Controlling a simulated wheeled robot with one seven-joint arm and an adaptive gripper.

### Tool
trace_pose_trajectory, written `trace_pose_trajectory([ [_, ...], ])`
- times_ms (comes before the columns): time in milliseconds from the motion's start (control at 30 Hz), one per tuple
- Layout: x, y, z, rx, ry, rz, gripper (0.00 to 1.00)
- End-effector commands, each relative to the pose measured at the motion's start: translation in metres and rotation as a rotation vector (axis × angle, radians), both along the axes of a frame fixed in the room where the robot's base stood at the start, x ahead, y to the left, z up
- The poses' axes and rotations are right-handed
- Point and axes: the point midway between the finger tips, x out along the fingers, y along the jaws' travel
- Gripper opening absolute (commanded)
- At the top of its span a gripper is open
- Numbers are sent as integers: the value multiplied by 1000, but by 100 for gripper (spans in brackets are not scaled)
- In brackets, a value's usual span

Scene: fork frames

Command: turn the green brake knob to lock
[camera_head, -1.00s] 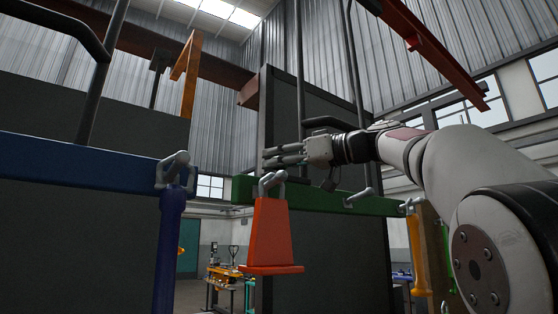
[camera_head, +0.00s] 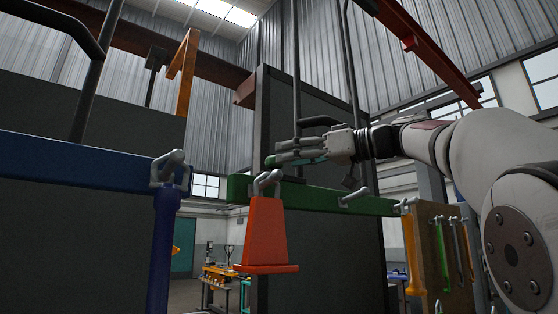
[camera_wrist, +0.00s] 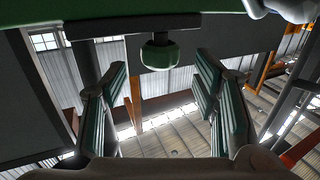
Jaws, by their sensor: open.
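The green knob (camera_wrist: 159,53) hangs on a short dark stem from a dark bar in the wrist view, at the top middle. My gripper (camera_wrist: 162,76) is open, with one green-padded finger on each side below the knob in the picture. The knob lies between the two finger lines, with a gap on both sides. In the head view my gripper (camera_head: 284,152) points left, just above the green beam (camera_head: 318,197). I cannot pick out the knob in the head view.
An orange cone-shaped piece (camera_head: 266,235) hangs from a grey hook on the green beam's left end. A blue beam (camera_head: 75,163) with a blue handle (camera_head: 162,245) is at left. Dark vertical bars (camera_head: 354,80) rise behind my gripper. A tool board (camera_head: 432,245) stands at right.

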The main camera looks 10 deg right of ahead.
Motion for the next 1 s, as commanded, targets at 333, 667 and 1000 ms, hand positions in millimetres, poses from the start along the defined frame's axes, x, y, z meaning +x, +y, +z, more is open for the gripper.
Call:
trace_pose_trajectory([
  [333, -39, -44, 0, 0, 0, -2, 55],
  [667, -45, -51, 0, 0, 0, 1, 55],
  [1000, -45, -51, 0, 0, 0, 0, 55],
])
